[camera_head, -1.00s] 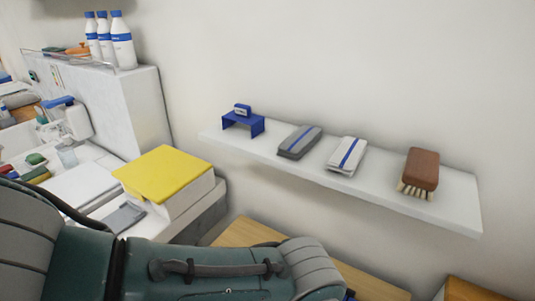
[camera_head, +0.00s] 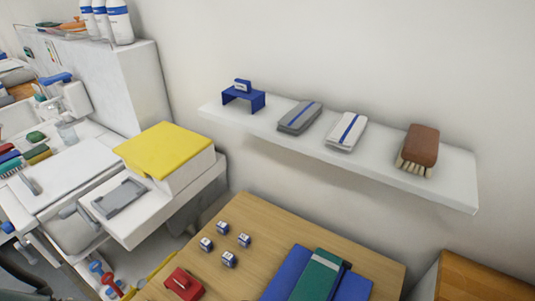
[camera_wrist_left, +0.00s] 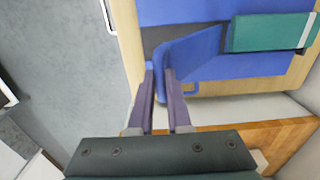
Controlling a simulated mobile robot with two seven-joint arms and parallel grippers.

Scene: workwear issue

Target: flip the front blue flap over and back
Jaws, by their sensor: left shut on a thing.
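In the left wrist view my left gripper (camera_wrist_left: 158,72) is shut on the blue flap (camera_wrist_left: 190,48), near its edge. The flap stands tilted up from the blue piece (camera_wrist_left: 205,10) on the table, and a dark grey area shows beside it. A green folded piece (camera_wrist_left: 268,32) with a pale stripe lies to the flap's right. In the head view the blue piece (camera_head: 284,273) and the green piece (camera_head: 318,275) are at the bottom edge, partly cut off. The gripped flap cannot be made out there. My right gripper is in neither view.
The wooden table (camera_head: 270,222) holds several small white-and-blue blocks and a red item (camera_head: 184,284). A wall shelf (camera_head: 380,178) with a blue stand, two folded cloths and a brush (camera_head: 419,149) hangs above. A yellow-lidded box (camera_head: 165,160) stands left.

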